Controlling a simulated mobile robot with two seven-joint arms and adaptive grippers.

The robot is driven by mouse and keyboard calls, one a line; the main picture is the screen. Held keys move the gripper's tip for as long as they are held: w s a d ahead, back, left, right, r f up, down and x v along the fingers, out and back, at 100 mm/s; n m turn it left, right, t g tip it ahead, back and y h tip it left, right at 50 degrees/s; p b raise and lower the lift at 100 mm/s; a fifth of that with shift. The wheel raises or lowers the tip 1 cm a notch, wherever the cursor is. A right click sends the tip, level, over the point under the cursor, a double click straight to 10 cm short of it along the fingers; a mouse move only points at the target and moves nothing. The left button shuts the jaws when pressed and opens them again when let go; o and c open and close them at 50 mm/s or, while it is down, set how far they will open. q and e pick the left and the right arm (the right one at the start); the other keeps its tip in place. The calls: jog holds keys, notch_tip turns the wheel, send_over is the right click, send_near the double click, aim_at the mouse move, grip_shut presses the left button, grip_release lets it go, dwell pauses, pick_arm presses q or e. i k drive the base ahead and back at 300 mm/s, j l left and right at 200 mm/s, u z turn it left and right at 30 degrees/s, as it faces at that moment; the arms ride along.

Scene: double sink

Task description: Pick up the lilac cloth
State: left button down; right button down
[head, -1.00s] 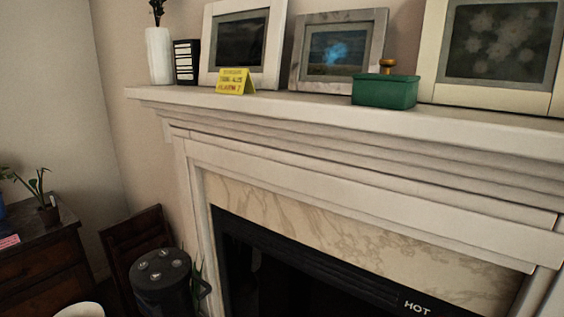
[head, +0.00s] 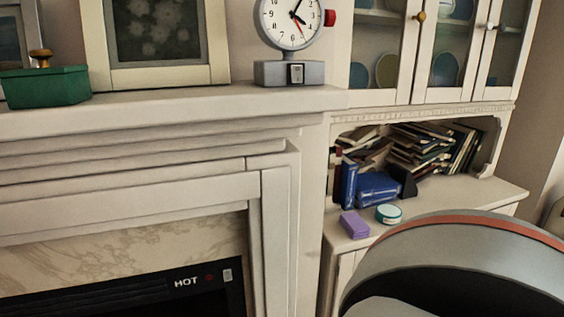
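A small lilac folded block, which looks like the lilac cloth (head: 355,224), lies on the counter of the cream cabinet (head: 461,198) right of the fireplace. It is near the counter's front left edge, just left of a round teal-and-white tin (head: 389,214), with blue books (head: 376,189) behind it. Whether it is soft cloth cannot be told at this size. Neither of my grippers is in view.
A large grey rounded shape with an orange band (head: 470,250), perhaps a chair, stands in front of the cabinet's right part. The mantel (head: 200,108) holds a clock (head: 294,22) and a green box (head: 45,85). The fireplace panel reads HOT.

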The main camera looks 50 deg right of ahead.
aim_at(352, 223)
jog(key=z, duration=2.25)
jog(key=i+l+u, duration=0.15)
jog(key=l, duration=0.25)
jog(key=i+l+u, duration=0.15)
jog(key=l, duration=0.25)
jog(key=i+l+u, duration=0.15)
jog(key=l, duration=0.3)
jog(key=i+l+u, duration=0.15)
jog(key=l, duration=0.25)
jog(key=i+l+u, duration=0.15)
jog(key=l, duration=0.3)
jog(key=k, duration=0.05)
